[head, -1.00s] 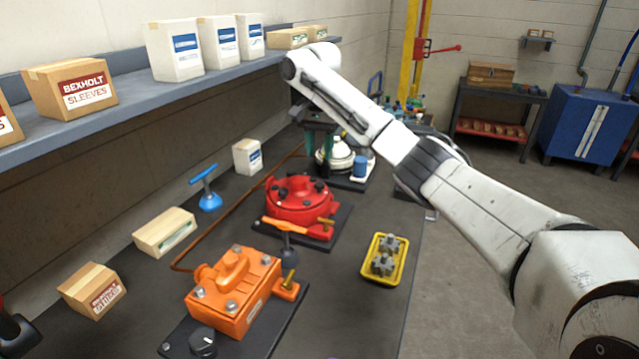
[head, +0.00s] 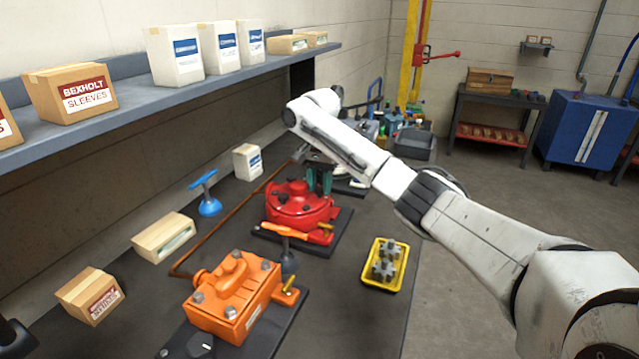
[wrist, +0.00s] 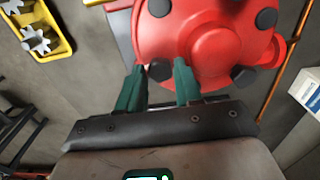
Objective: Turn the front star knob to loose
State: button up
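The red motor housing (head: 300,207) stands on a dark plate on the bench. Several dark knobs ring its top; I cannot tell which one is the front star knob. My gripper (head: 319,180) points down over the housing's back right side, with green fingers apart. In the wrist view, my gripper (wrist: 159,68) is open and empty. One dark knob (wrist: 160,71) appears between its fingertips; whether they touch it is unclear. Another dark knob (wrist: 243,75) lies to the right of the fingers.
An orange motor (head: 235,295) stands in front, with an orange-handled tool (head: 285,231) between it and the red housing. A yellow tray (head: 376,282) holding grey star-shaped parts is at right. A blue T-handled tool (head: 208,207) and boxes lie left. A shelf (head: 200,92) overhangs the back.

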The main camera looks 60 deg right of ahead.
grip_shut()
jog(key=shift+r+p, duration=0.15)
jog(key=shift+p, duration=0.45)
